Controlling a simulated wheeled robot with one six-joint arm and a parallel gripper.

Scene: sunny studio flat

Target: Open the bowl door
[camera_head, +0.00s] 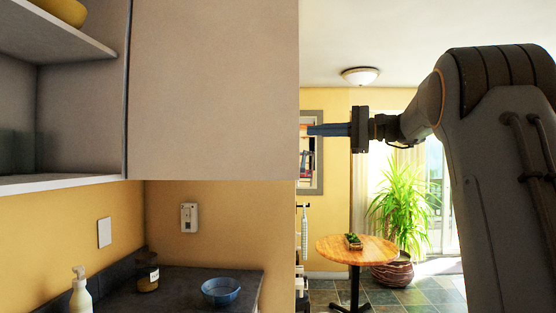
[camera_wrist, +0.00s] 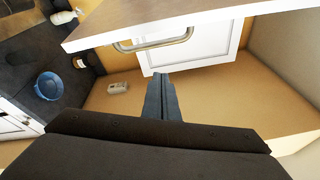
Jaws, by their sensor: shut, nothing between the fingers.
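A yellow bowl (camera_head: 64,11) stands on the upper shelf of an open wall cabinet (camera_head: 80,122) at the top left of the head view. A large plain panel (camera_head: 213,90) is to the right of these shelves. I cannot tell whether it is the door or a cabinet side. My gripper (camera_head: 310,130) is shut and empty, pointing left just right of the panel's edge in the picture; contact is unclear. In the wrist view, the closed fingers (camera_wrist: 160,76) point toward a white framed panel (camera_wrist: 197,48).
Below is a dark counter (camera_head: 190,283) with a blue bowl (camera_head: 221,292), a pump bottle (camera_head: 81,294) and a brown jar (camera_head: 148,280). A round wooden table (camera_head: 350,259) and a potted plant (camera_head: 400,205) stand farther back. A pale board (camera_wrist: 180,20) spans the wrist view's top.

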